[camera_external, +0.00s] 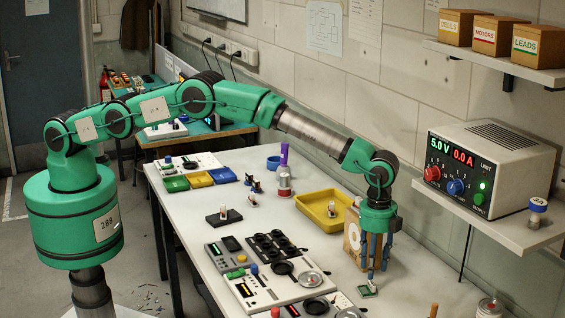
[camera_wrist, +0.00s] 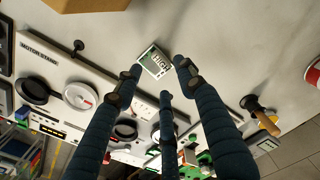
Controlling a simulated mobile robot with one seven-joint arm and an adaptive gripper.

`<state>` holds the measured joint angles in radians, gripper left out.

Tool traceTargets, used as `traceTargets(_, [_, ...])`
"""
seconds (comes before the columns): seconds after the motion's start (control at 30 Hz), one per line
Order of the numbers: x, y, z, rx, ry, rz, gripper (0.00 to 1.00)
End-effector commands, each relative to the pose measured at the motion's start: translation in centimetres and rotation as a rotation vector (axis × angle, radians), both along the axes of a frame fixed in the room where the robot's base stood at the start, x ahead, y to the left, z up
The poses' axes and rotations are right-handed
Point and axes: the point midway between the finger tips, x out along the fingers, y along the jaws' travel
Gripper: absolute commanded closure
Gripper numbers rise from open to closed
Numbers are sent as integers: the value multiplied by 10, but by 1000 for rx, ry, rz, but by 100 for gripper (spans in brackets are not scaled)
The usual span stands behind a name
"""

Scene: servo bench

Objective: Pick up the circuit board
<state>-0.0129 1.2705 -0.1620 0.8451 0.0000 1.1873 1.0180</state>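The circuit board (camera_external: 367,290) appears to be the small green piece with a pale top, lying flat on the bench near its right edge. In the wrist view the board (camera_wrist: 154,62) shows a whitish face with dark marks and a green edge. My gripper (camera_external: 375,272) points down just above and slightly behind it. In the wrist view the three dark blue fingers of my gripper (camera_wrist: 160,78) are spread, with the board between and just beyond the tips. They look empty. I cannot tell whether any fingertip touches the board.
A motor stand panel (camera_external: 275,285) with dials lies left of the board. A cardboard box (camera_external: 352,235) stands close behind my gripper, and a yellow tray (camera_external: 322,195) lies farther back. A screwdriver-like tool (camera_wrist: 262,118) stands nearby. Bare bench surrounds the board's far side.

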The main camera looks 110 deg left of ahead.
Motion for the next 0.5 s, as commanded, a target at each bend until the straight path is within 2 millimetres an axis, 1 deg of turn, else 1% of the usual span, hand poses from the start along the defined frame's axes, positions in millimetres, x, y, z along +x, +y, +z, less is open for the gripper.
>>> traceTargets(0.13, [0,0,-1,0,0,0,60])
traceTargets(0.27, [-1,0,-8,0,2,0,60])
traceTargets(0.5, [-2,-1,-34,0,2,0,60])
